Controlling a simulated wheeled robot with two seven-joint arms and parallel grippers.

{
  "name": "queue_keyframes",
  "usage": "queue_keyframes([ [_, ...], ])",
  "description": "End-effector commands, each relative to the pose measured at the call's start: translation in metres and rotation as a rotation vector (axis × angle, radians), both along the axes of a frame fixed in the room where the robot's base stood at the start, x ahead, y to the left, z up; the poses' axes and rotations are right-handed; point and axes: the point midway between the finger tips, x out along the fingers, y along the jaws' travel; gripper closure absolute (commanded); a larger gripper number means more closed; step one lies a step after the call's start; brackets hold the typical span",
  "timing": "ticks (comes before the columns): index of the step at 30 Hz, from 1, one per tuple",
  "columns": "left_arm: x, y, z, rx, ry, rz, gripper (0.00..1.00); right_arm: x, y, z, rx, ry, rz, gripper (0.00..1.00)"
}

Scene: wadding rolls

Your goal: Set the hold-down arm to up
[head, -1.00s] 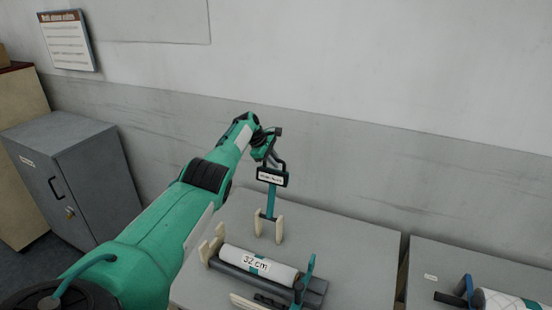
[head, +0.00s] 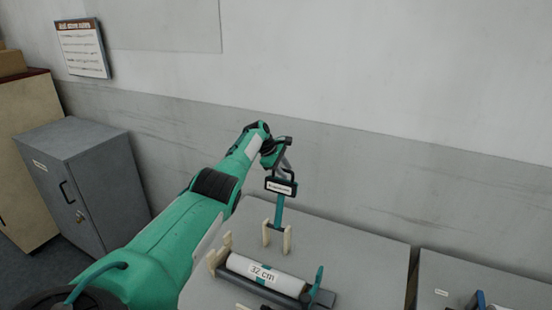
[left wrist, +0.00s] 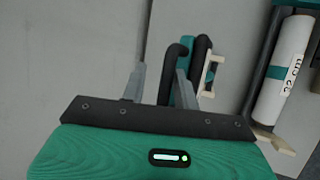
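The hold-down arm is a teal bar (head: 280,212) standing nearly upright between two cream posts on a grey table. At its top is a black handle with a white label (head: 281,188). In the left wrist view the black handle (left wrist: 174,68) and some of the teal bar show at the fingers. My left gripper (head: 280,165) is at the top of the handle. Its grey fingers (left wrist: 160,85) are spread apart, with one black side of the handle between them, closer to the right finger. A gap remains at the left finger. My right gripper is not in view.
A white roll marked 32 cm (head: 264,272) lies in a dark cradle on the grey table (head: 355,255), in front of the arm. A second table (head: 475,277) stands at right beyond a gap. A grey cabinet (head: 98,185) is at left; the wall is behind.

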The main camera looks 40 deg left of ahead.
Motion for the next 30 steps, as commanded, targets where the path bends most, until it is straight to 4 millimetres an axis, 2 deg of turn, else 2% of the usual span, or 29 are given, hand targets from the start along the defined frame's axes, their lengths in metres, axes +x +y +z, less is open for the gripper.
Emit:
queue_keyframes([
  [2,-0.004,0.003,0.001,0.001,0.008,0.000,0.66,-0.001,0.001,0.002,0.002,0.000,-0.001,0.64],
  [8,-0.013,0.008,0.020,0.003,0.004,0.001,0.66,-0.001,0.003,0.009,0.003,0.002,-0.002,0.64],
  [14,-0.026,0.017,0.044,0.005,-0.002,0.001,0.66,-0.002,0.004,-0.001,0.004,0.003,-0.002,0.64],
  [24,-0.054,0.034,0.100,0.004,-0.006,0.003,0.66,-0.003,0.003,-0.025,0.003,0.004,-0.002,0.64],
  [30,-0.061,0.038,0.115,0.003,-0.005,0.002,0.66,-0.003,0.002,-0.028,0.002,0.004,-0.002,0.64],
])
